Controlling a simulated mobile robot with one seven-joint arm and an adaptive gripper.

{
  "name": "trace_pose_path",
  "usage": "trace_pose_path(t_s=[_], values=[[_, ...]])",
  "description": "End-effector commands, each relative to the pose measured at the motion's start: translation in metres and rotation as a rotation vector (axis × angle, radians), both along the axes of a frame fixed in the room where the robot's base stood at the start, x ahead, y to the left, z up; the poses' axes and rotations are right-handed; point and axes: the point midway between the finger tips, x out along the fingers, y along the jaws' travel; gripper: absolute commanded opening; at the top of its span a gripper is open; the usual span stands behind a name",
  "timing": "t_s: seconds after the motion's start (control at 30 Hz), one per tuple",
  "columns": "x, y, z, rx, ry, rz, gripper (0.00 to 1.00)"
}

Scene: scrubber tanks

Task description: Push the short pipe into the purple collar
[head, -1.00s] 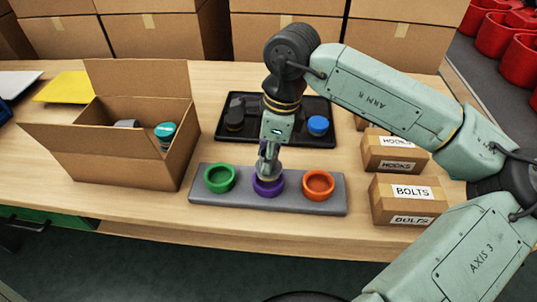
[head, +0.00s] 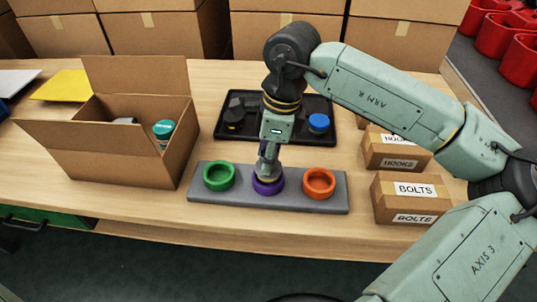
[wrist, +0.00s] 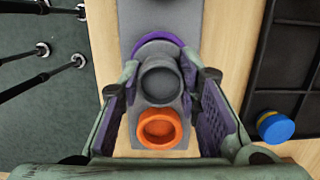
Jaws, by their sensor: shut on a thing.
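The short grey pipe (wrist: 160,82) is a hollow round piece in the wrist view, between the two purple-padded fingers of my gripper (wrist: 163,95). My gripper is shut on it. In the head view my gripper (head: 267,162) points down over the purple collar (head: 268,187), the middle ring on a grey block (head: 225,198). The pipe's lower end is at the collar's mouth; how deep it sits, if at all, I cannot tell. In the wrist view only the far arc of the purple collar (wrist: 160,39) shows behind the pipe.
A green collar (head: 219,177) and an orange collar (head: 319,184) flank the purple one. A black tray (head: 310,143) with a blue-topped item (head: 319,123) lies behind. An open cardboard box (head: 118,160) stands left, and "BOLTS" and "HOOKS" boxes (head: 407,198) stand right.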

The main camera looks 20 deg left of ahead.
Motion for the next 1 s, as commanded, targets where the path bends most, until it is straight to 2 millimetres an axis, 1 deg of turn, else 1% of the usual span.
trace_pose_path(t_s=[0.3,0.73,1.0], values=[[0.0001,-0.0001,-0.0001,0.000,0.000,0.000,0.04],[0.0004,-0.0001,-0.0080,0.000,-0.001,0.000,0.04],[0.0003,-0.0001,-0.0075,0.000,-0.001,0.000,0.04]])
